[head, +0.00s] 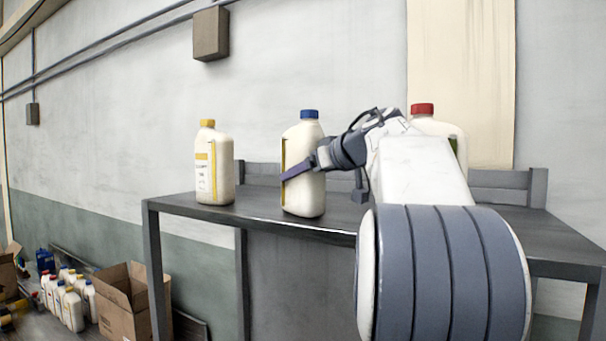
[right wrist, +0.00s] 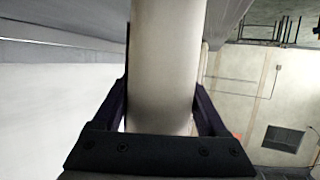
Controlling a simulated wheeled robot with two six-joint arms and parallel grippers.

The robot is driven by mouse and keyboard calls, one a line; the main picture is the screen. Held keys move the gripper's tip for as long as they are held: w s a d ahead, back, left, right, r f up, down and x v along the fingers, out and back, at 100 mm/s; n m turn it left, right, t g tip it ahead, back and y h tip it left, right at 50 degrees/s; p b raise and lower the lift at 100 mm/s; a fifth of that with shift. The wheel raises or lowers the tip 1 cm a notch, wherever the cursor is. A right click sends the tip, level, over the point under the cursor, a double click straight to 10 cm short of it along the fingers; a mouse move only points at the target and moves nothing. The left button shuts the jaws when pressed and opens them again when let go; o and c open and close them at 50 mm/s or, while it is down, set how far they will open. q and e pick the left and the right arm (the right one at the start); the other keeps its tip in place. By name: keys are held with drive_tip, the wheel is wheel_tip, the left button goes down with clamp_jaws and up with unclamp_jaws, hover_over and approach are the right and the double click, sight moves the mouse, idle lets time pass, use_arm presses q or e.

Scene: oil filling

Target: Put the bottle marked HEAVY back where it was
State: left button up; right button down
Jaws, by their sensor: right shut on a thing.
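A white bottle with a blue cap (head: 304,195) stands upright at the front edge of the dark table (head: 180,206). My right gripper (head: 303,168) is shut on its middle, and its body (right wrist: 163,70) fills the space between the fingers in the right wrist view. A bottle with a yellow cap (head: 213,167) stands on the table to the left. A bottle with a red cap (head: 423,112) stands to the right, mostly hidden by my right arm. I cannot read the word HEAVY on any bottle. My left gripper is not in view.
An open cardboard box (head: 122,305) and several small bottles (head: 70,300) are on the floor at the lower left. A grey rail or bench back (head: 508,188) stands behind the table. Table top is free between the yellow-capped and blue-capped bottles.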

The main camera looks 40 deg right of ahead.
unclamp_jaws()
drive_tip(key=shift+f, duration=0.15)
drive_tip(key=shift+s+r, duration=0.25)
drive_tip(key=shift+s, duration=0.1)
drive_tip(key=b+v, duration=0.3)
drive_tip(key=v, duration=0.8)
drive_tip(key=shift+s, duration=0.25)
drive_tip(key=shift+w, duration=0.1)
